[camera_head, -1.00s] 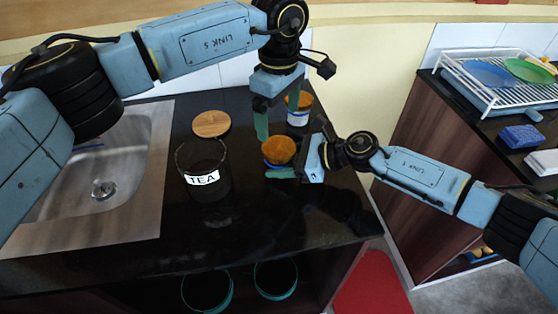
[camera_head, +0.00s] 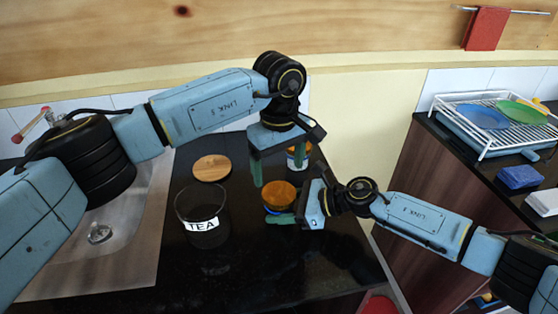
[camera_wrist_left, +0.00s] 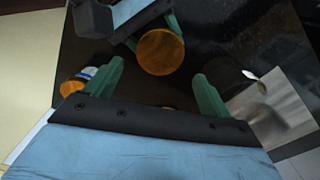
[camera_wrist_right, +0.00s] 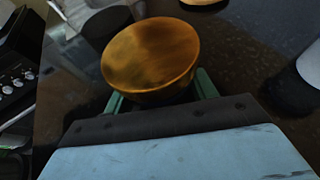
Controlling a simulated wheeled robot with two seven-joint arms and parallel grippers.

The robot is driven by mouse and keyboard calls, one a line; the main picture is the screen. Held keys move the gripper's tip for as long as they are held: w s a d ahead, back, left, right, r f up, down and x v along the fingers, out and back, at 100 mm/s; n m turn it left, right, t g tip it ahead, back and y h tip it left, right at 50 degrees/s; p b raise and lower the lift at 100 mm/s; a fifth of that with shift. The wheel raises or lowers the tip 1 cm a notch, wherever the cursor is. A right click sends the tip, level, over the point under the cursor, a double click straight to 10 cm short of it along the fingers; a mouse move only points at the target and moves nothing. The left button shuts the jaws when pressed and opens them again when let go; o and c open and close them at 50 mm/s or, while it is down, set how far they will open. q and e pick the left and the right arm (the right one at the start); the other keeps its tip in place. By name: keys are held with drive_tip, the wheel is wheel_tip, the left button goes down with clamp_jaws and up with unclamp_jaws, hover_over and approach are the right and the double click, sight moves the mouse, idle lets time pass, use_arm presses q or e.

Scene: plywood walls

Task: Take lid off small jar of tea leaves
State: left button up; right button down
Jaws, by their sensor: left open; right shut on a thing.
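A small jar with an orange-brown wooden lid (camera_head: 279,195) and a blue-and-white band stands on the black counter (camera_head: 255,270). My right gripper (camera_head: 285,216) is shut on this small jar from the right, below the lid. In the right wrist view the lid (camera_wrist_right: 150,55) fills the middle, still on the jar, with the green fingers below it. My left gripper (camera_head: 280,168) is open above and behind the jar, fingers pointing down and empty. In the left wrist view the lid (camera_wrist_left: 160,52) shows beyond and between the open fingers (camera_wrist_left: 160,85).
A large glass TEA jar (camera_head: 201,212) stands open left of the small jar. A round wooden lid (camera_head: 211,167) lies behind it. A second small jar (camera_head: 298,158) stands behind my left gripper. A sink (camera_head: 100,235) is at left, a dish rack (camera_head: 490,120) at right.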

sight(279, 192)
use_arm(q)
wheel_tip(279, 192, down, 7)
drive_tip(key=shift+r, duration=0.2)
drive_tip(key=c, duration=0.8)
drive_tip(key=n, duration=0.5)
drive_tip(key=shift+c, duration=0.2)
drive_tip(key=n, duration=0.3)
drive_tip(key=shift+r+n, duration=0.1)
drive_tip(key=shift+n, duration=0.3)
drive_tip(key=n, duration=0.3)
drive_tip(key=shift+n, duration=0.4)
drive_tip(key=n, duration=0.4)
